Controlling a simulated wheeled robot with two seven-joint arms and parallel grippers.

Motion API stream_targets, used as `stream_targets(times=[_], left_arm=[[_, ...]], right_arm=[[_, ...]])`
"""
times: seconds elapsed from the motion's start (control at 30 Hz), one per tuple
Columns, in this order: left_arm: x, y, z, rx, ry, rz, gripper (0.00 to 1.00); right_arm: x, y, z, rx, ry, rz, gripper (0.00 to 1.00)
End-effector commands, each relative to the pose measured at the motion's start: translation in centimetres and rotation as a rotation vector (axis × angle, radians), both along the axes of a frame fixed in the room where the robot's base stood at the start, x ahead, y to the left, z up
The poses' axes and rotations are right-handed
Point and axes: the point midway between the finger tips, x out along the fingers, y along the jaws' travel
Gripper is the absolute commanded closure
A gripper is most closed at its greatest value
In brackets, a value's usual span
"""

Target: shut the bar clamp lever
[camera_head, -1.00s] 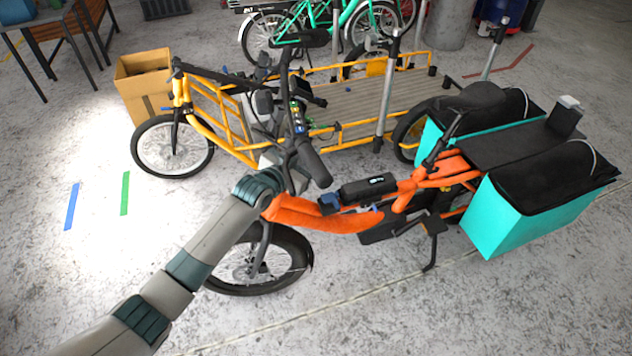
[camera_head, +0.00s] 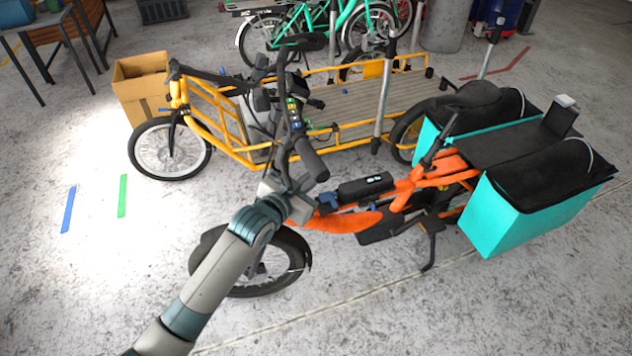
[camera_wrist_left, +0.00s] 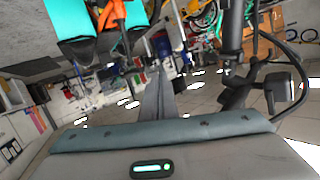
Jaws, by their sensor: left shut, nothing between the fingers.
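The orange cargo bike (camera_head: 345,220) stands in the middle of the head view, its black handlebar (camera_head: 285,150) turned toward me. I cannot make out the clamp lever for certain among the dark parts at the stem. My left gripper is beside the stem, just below the handlebar; its fingertips are hidden in the head view. In the left wrist view my gripper (camera_wrist_left: 158,75) has its fingers together with nothing between them. A dark post (camera_wrist_left: 232,30) and a black handlebar part (camera_wrist_left: 280,85) stand to the right of the fingers there, apart from them.
A yellow cargo bike (camera_head: 210,125) with a flat wooden deck stands close behind. Turquoise panniers (camera_head: 515,215) flank the orange bike's rear. A cardboard box (camera_head: 140,85) sits at the back left.

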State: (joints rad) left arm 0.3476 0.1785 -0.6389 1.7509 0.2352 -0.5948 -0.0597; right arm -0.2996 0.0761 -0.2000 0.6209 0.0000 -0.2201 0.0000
Motion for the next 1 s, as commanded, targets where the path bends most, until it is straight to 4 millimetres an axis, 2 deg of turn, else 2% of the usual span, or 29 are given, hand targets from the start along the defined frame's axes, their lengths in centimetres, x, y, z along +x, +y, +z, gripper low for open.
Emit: stream_targets(times=[0.2, 0.77, 0.87, 1.0], left_arm=[[-1.3, -0.1, 0.1, -0.001, 0.0, 0.001, 1.0], [-1.4, -0.1, 0.1, 0.001, 0.0, 0.001, 1.0], [-1.4, 0.1, -0.5, 0.002, 0.007, 0.006, 1.0], [-1.2, 0.9, -2.9, 0.01, 0.04, 0.028, 1.0]], right_arm=[[-0.1, -0.3, -0.4, -0.003, 0.001, 0.001, 1.0], [-0.1, -0.6, -0.4, -0.007, 0.002, 0.002, 1.0], [-0.1, -0.6, -0.4, -0.007, 0.002, 0.001, 1.0], [-0.1, -0.6, -0.4, -0.006, 0.002, 0.001, 1.0]])
